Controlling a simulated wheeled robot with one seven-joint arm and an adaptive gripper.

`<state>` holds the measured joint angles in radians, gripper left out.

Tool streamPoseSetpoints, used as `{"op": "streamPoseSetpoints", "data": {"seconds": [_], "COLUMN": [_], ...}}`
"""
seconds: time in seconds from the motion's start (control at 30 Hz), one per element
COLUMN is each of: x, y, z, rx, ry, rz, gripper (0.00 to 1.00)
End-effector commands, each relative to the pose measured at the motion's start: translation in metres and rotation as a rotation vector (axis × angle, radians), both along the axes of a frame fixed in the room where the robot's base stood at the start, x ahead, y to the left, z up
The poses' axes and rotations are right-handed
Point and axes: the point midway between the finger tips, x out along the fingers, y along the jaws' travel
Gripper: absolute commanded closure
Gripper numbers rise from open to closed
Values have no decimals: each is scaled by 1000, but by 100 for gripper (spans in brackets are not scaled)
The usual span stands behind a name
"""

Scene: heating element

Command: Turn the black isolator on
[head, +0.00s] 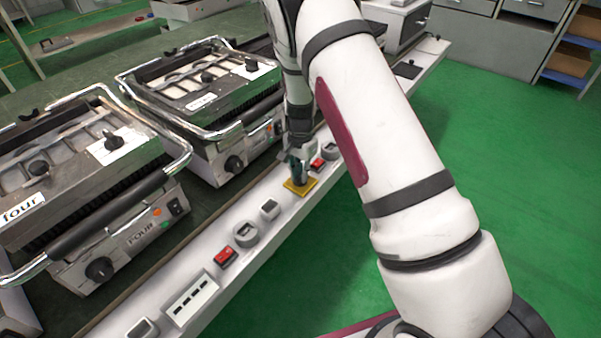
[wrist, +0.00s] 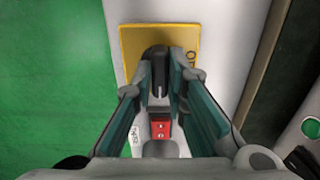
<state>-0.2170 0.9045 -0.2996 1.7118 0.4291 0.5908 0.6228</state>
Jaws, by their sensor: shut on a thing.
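The black isolator (wrist: 154,55) is a dark rotary knob on a yellow plate (wrist: 130,45). In the wrist view it sits between the two teal fingers of my gripper (wrist: 161,75), which are closed around its sides. A raised ridge runs along the knob. Part of a dark marking shows at the plate's right edge, and the fingers hide some of the plate. In the head view the yellow plate (head: 301,187) lies on the white rail, with my gripper (head: 299,172) standing over it and hiding most of the knob.
The white rail (head: 180,262) also carries red switches (head: 225,257), grey sockets (head: 246,233) and a slotted panel (head: 190,297). Contact grills (head: 205,95) stand on the bench behind it. A red switch (wrist: 160,128) lies close below the knob in the wrist view. Green floor is open beside the rail.

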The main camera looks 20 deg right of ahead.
Motion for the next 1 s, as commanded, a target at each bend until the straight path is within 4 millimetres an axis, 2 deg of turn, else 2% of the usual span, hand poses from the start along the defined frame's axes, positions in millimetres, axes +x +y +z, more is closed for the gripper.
{"op": "streamPoseSetpoints", "data": {"seconds": [0.03,0.1,0.13,0.4,0.53,0.67,1.0], "x": [0,0,0,0,1,1,1], "y": [0,0,0,0,0,1,0], "z": [0,0,0,0,8,27,94], "rx": [1,0,0,0,0,1,1], "ry": [-1,0,0,0,-2,-4,-4], "rz": [-2,-2,-2,-1,0,1,1], "gripper": [84,69,67,67,67,67,67]}}
